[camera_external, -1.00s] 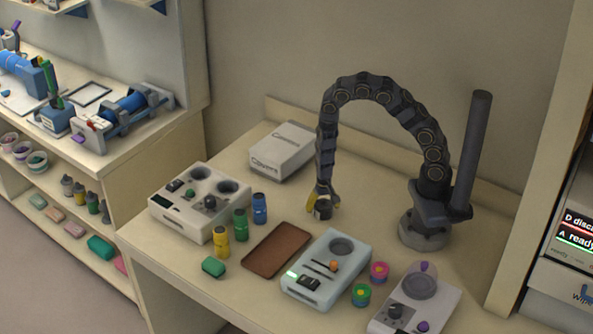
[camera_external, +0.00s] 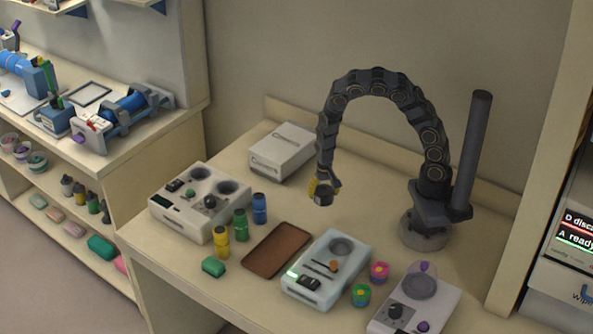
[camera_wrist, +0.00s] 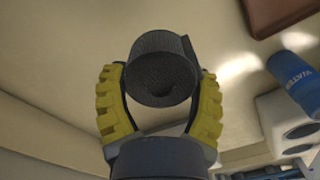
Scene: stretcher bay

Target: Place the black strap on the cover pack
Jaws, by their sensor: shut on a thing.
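The black strap (camera_external: 323,197) is a dark rolled coil. My gripper (camera_external: 319,190), with yellow finger pads, is shut on it and holds it above the table. In the wrist view the strap (camera_wrist: 160,70) sits between the two yellow fingers of my gripper (camera_wrist: 160,84), its round end facing the camera and a loose edge at the right. The cover pack (camera_external: 283,150) is a white box lettered "Covers", lying flat at the back of the table, left of my gripper and apart from it. I cannot make it out in the wrist view.
A brown tray (camera_external: 277,250), a pale console (camera_external: 327,272), and a white console (camera_external: 200,200) stand toward the front and left. Green (camera_external: 240,225), yellow (camera_external: 221,242) and blue (camera_external: 259,208) bottles stand between.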

